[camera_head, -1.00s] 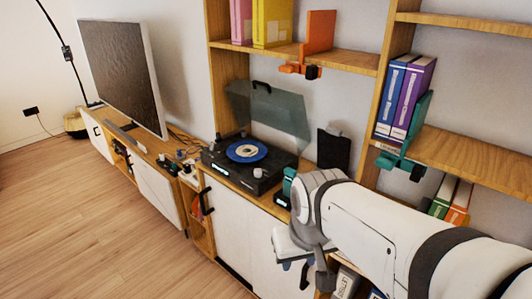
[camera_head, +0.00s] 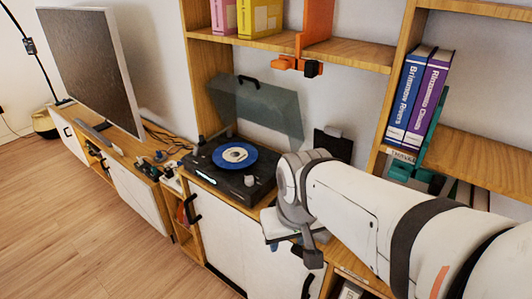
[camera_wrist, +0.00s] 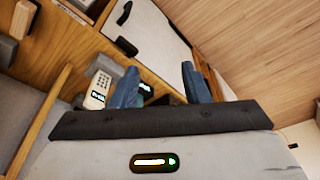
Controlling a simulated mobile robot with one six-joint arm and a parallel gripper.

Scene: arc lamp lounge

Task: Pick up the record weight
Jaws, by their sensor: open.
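The turntable (camera_head: 215,178) stands on the low cabinet in the head view, with its smoky lid (camera_head: 262,108) raised. A blue record (camera_head: 234,158) with a pale label lies on it. A small light-grey knob-like piece (camera_head: 249,181) sits at its front right corner, and a dark upright piece with a pale top (camera_head: 201,141) at its back left. I cannot tell whether either is the record weight. My gripper (camera_wrist: 160,85) is open, its two blue fingers apart with nothing held. In the head view it hangs right of the turntable, in front of the cabinet.
A television (camera_head: 90,70) stands on the cabinet (camera_head: 138,190) at left, with small items and cables near the turntable. An orange bookend (camera_head: 314,35) and binders stand on shelves above. A keypad device (camera_wrist: 97,90) shows beside my left finger. Open floor (camera_head: 80,240) lies in front.

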